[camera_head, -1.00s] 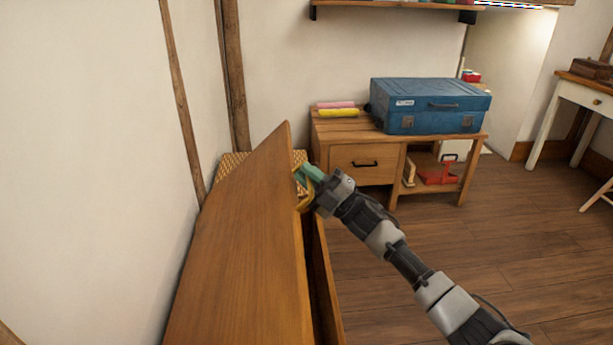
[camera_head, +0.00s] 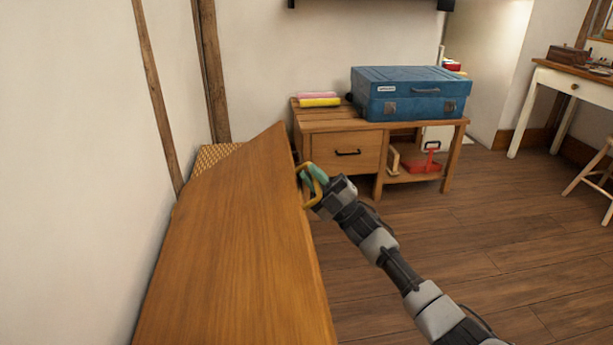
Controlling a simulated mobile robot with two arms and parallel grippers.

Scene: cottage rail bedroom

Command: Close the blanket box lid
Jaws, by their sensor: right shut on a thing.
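The blanket box lid (camera_head: 230,240) is a large brown wooden panel at the left of the head view, tilted, with its near edge running to the bottom. A brass-coloured loop handle (camera_head: 316,176) stands at its right edge. My right gripper (camera_head: 311,180) has greenish fingers and is shut on this handle, its arm coming in from the lower right. The box body beneath the lid is hidden. My left gripper is not in view.
A wooden bench with a drawer (camera_head: 345,153) stands beyond the lid and carries a blue case (camera_head: 410,95). A woven basket-like thing (camera_head: 215,155) is behind the lid by the wall. Wooden floor (camera_head: 480,240) at the right is clear.

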